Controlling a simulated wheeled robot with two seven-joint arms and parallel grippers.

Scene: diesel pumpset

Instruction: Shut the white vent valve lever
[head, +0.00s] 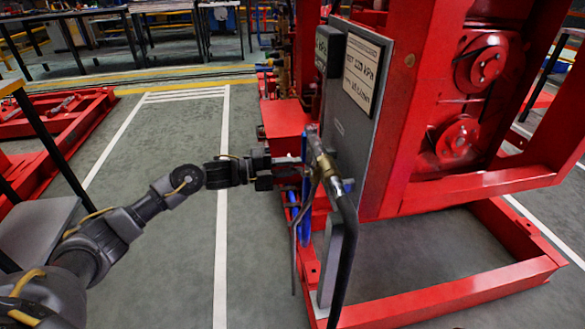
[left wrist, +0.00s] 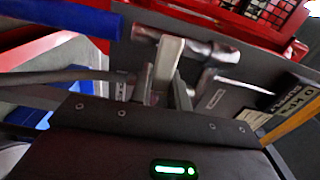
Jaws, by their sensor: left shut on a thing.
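In the left wrist view the white vent valve lever (left wrist: 169,58) is a pale flat bar that runs from a metal pipe fitting (left wrist: 212,49) down between my fingers. My left gripper (left wrist: 163,88) is shut on this lever. In the head view my left gripper (head: 289,173) reaches from the left to the pipework beside the grey panel. I cannot make out the lever there, among the fingers and pipes. My right gripper is not in view.
A grey panel (head: 344,125) with printed signs stands just behind the pipework. A brass-and-steel pipe (head: 325,165) bends down to a dark hose (head: 347,255). Blue hoses (head: 306,210) hang below the gripper. The red pump frame (head: 455,310) fills the right.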

